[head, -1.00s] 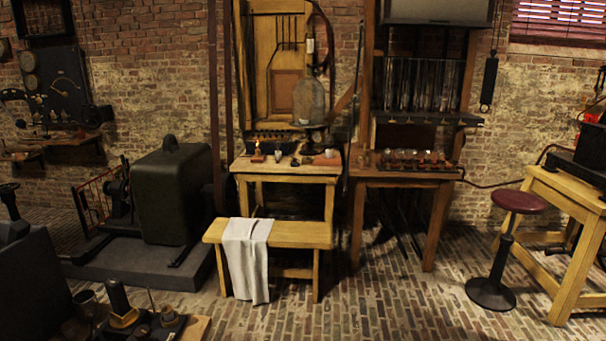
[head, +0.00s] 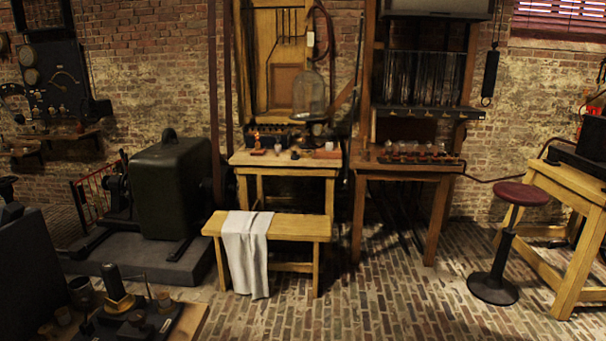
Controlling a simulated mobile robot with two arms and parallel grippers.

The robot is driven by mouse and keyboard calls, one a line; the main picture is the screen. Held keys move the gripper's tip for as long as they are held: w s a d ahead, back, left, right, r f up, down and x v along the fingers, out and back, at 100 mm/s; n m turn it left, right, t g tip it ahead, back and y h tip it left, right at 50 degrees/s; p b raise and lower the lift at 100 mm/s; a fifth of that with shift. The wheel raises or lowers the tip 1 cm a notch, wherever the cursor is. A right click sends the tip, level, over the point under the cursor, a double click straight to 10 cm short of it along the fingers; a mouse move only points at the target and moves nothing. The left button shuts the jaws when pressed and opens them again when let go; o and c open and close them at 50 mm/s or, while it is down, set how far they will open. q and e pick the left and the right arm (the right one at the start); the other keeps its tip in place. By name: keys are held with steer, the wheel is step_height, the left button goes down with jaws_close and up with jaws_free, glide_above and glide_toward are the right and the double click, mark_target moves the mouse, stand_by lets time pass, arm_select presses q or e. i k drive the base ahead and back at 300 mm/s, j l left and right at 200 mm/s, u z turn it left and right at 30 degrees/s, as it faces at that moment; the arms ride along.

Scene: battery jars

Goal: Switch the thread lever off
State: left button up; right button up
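I cannot make out the thread lever for certain. Small levers and fittings line the edge of a dark shelf (head: 421,112) on the right-hand wooden stand, but they are too small to read. A dark wall panel (head: 58,80) with round dials and a curved handle hangs at the left; its lever positions cannot be told. Neither of my grippers shows in the head view.
A wooden workbench (head: 248,160) with small items stands mid-room, with a low bench (head: 295,229) and white cloth (head: 246,250) before it. A dark green machine (head: 170,200) is left, a red stool (head: 521,194) right. The brick floor (head: 400,300) in front is clear.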

mark_target(85, 300)
steer(key=u, duration=1.3)
steer(key=l+u, duration=0.1)
steer(key=u, duration=0.25)
steer(key=i+l+u, duration=0.1)
steer(key=u, duration=0.25)
steer(key=l+u, duration=0.1)
steer(key=u, duration=0.25)
steer(key=l+u, duration=0.3)
steer(key=l, duration=0.55)
steer(key=l+u, duration=0.3)
steer(key=l, duration=0.6)
